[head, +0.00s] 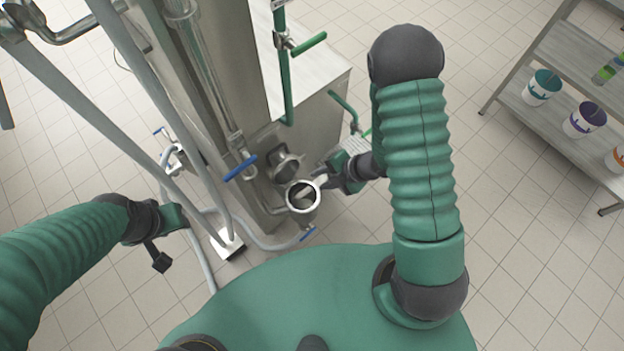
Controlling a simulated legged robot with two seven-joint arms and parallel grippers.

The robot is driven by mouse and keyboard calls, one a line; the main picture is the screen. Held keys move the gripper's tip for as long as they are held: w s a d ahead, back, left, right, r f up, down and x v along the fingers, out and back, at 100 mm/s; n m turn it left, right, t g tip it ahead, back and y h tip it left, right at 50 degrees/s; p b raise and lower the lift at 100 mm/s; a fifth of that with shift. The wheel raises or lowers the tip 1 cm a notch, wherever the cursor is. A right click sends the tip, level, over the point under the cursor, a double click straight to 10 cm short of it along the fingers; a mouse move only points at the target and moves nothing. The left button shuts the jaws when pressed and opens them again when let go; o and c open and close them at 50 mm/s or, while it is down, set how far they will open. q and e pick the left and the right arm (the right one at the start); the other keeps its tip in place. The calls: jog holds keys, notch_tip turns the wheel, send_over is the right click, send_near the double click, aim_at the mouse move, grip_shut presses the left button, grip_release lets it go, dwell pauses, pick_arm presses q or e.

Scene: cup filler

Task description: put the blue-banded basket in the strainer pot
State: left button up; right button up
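The strainer pot (303,203) is a round steel vessel with a pale rim and dark inside, at the lower front of the steel machine. My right gripper (323,180) is at its right rim, with fingers pointing left toward its mouth. A pale shape shows inside the mouth; I cannot tell whether it is a basket or a finger. I cannot tell whether the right fingers are closed on anything. I cannot pick out a blue band on any basket for sure. My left gripper (166,240) hangs at the left, away from the pot, and seems empty.
A round steel lid-like part (286,164) is just behind the pot. Blue-handled valves (240,168) and grey hoses are to its left. A shelf rack (560,50) at the right holds a teal-banded tub (542,88) and a purple-banded tub (584,121). The tiled floor between is clear.

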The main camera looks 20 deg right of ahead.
jog(key=w+d+r+m+h, duration=0.4)
jog(key=d+r+m, duration=0.1)
jog(key=r+m, duration=0.25)
jog(key=s+a+r+m+g+h, duration=0.1)
jog(key=s+a+r+m+g, duration=0.1)
jog(key=s+r+m, duration=0.6)
jog(key=s+a+m, duration=0.1)
jog(key=m, duration=0.6)
jog(key=shift+r+h, duration=0.3)
jog(key=shift+r, duration=0.1)
jog(key=shift+s+m, duration=0.1)
jog(key=shift+m, duration=0.15)
jog(key=shift+s+a+r, duration=0.1)
jog(key=shift+a, duration=0.05)
